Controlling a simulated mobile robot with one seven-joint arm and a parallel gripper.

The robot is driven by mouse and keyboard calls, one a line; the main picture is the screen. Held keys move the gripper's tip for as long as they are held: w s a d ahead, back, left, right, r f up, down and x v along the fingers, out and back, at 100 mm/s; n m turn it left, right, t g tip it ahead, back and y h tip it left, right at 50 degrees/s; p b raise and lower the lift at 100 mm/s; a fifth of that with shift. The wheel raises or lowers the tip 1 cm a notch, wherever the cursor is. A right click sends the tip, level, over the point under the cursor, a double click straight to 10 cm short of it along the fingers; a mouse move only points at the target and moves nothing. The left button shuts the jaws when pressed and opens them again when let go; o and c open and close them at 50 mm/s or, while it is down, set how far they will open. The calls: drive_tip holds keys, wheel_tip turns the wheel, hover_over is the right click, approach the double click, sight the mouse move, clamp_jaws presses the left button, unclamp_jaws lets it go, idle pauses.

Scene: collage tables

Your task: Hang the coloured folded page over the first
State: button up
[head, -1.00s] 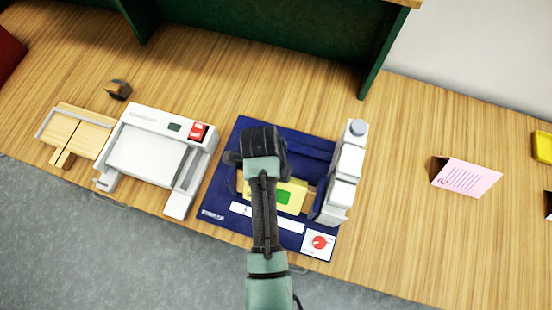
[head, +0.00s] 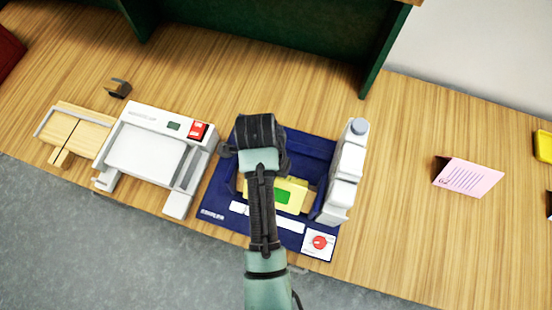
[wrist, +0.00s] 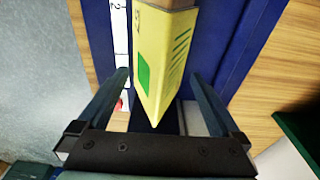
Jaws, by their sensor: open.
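A yellow folded page (head: 291,194) with a green patch sits over the blue station on the table, with tan pieces at its ends. In the wrist view the yellow page (wrist: 168,55) stands as a ridge with green lines on one face. My gripper (wrist: 160,76) is open, one finger on each side of the page's near end. I cannot tell whether the fingers touch it. In the head view my arm covers part of the page and the gripper's fingers are hidden. Whether another page lies beneath is hidden.
The blue station (head: 225,190) has a white column (head: 343,180) at its right and a red dial (head: 319,242) in front. A white machine (head: 150,150) and wooden board (head: 75,132) stand left. A pink folded page (head: 468,178) stands right, with bare table between. A green partition (head: 260,40) rises behind.

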drive_tip(key=r+p, duration=0.1)
drive_tip(key=r, duration=0.4)
drive_tip(key=r+p, duration=0.1)
drive_tip(key=r, duration=0.2)
drive_tip(key=shift+w+a+p, duration=0.15)
drive_tip(key=shift+a+p, duration=0.15)
drive_tip(key=shift+a, duration=0.1)
drive_tip(key=shift+a+r+p, duration=0.15)
drive_tip(key=shift+r+p, duration=0.55)
drive_tip(key=shift+p, duration=0.1)
